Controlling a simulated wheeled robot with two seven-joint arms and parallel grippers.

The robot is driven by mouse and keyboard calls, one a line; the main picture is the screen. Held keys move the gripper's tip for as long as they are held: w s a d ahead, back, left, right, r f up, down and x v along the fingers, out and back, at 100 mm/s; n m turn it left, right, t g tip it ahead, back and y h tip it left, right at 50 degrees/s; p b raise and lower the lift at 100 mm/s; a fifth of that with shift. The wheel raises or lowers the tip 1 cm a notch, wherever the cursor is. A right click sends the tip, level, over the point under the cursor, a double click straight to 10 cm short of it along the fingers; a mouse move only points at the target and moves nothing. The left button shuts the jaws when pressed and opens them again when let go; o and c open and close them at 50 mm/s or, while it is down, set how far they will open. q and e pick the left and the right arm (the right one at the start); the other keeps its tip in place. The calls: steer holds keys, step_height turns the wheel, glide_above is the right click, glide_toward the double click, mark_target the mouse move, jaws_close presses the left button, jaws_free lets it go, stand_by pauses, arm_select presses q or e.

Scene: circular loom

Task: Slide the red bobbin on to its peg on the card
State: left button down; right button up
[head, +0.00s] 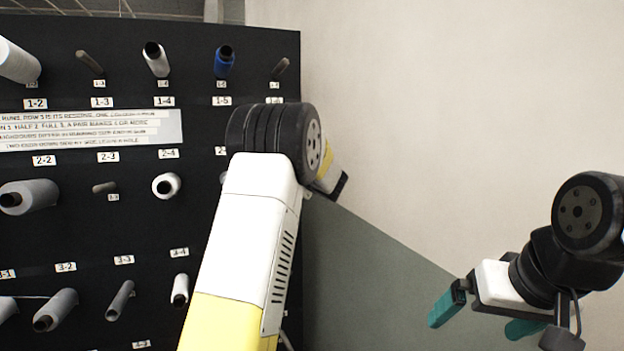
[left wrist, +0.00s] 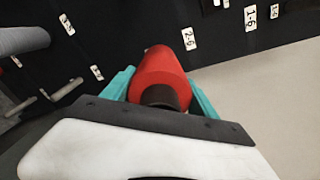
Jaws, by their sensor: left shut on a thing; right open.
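The red bobbin (left wrist: 160,75) shows in the left wrist view, with a dark core end facing the camera. My left gripper (left wrist: 162,92) is shut on it, one teal finger on each side. Its far end points at the black board, close to label 2-6 (left wrist: 189,39); I cannot tell whether it touches a peg. In the head view my left arm hides the gripper and bobbin. The black board (head: 130,225) carries labelled pegs; no card naming the red bobbin's peg is readable. My right gripper (head: 483,318) is open and empty at lower right, away from the board.
Several grey and white bobbins sit on board pegs, with a blue bobbin (head: 224,62) below the top edge. Bare pegs (head: 104,187) stick out among them. A white printed strip (head: 90,130) crosses the board. The pale wall (head: 450,120) right of the board is clear.

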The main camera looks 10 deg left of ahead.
arm_select(q)
steer(key=shift+x, duration=2.45)
steer(key=shift+w+a, duration=0.1)
steer(key=shift+w, duration=0.05)
steer(key=shift+x, duration=2.35)
steer(key=shift+w+a, duration=0.15)
steer(key=shift+w, duration=0.2)
steer(key=shift+c, duration=0.8)
jaws_free()
steer(key=shift+f, duration=0.15)
steer(key=shift+v, duration=3.9)
